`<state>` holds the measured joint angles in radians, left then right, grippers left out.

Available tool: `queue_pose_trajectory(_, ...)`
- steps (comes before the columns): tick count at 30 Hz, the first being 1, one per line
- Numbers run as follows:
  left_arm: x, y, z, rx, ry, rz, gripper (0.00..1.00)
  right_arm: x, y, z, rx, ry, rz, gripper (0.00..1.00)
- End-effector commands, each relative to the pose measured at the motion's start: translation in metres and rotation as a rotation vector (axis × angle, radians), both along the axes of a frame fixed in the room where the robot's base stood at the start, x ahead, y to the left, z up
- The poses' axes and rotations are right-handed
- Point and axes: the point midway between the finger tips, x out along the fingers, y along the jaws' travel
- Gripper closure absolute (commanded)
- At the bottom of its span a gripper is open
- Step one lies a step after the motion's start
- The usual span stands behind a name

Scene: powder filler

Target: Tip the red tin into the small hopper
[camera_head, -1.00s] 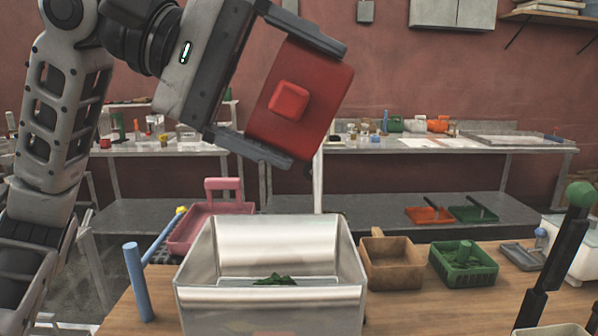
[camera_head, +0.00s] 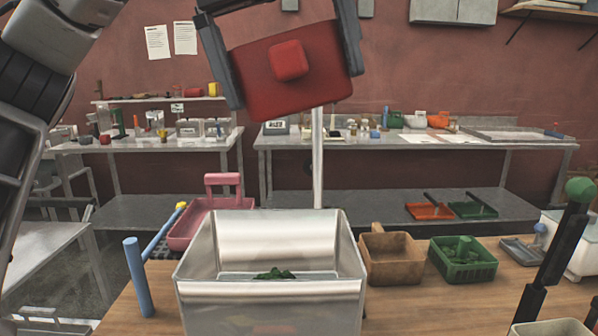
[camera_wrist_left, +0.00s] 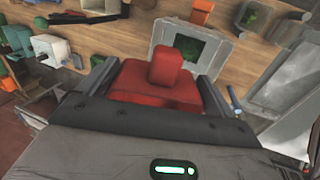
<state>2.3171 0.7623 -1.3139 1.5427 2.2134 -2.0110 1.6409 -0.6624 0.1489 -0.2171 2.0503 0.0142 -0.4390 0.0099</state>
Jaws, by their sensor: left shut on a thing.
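My left gripper (camera_head: 292,88) is shut on the red tin (camera_head: 312,84), with one finger along each side. It holds the tin high in the head view, above the hopper and well clear of it. A square red knob on the tin faces the camera. The wrist view also shows the tin (camera_wrist_left: 150,96) between the fingers. The small hopper (camera_head: 268,240) is an open metal box at the bottom middle, with some green material (camera_head: 274,274) inside. It shows past the tin in the wrist view too (camera_wrist_left: 229,50). I see nothing falling. My right gripper is out of view.
A pink caddy (camera_head: 200,222) and a blue rod (camera_head: 139,278) stand left of the hopper. A brown box (camera_head: 391,262) and a green basket (camera_head: 464,262) stand right. A black lever with a green ball (camera_head: 580,190) rises at far right.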

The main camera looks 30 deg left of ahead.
Motion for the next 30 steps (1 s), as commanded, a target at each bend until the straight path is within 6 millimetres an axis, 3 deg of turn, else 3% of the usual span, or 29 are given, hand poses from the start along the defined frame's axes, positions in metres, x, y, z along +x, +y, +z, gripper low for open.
queue_pose_trajectory(15,-0.0002,-0.0001,0.0092,0.221,0.13,0.004,0.34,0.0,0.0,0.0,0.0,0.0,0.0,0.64)
queue_pose_trajectory(30,0.0002,0.0014,0.009,0.233,0.143,0.005,0.34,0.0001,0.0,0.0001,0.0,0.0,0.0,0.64)
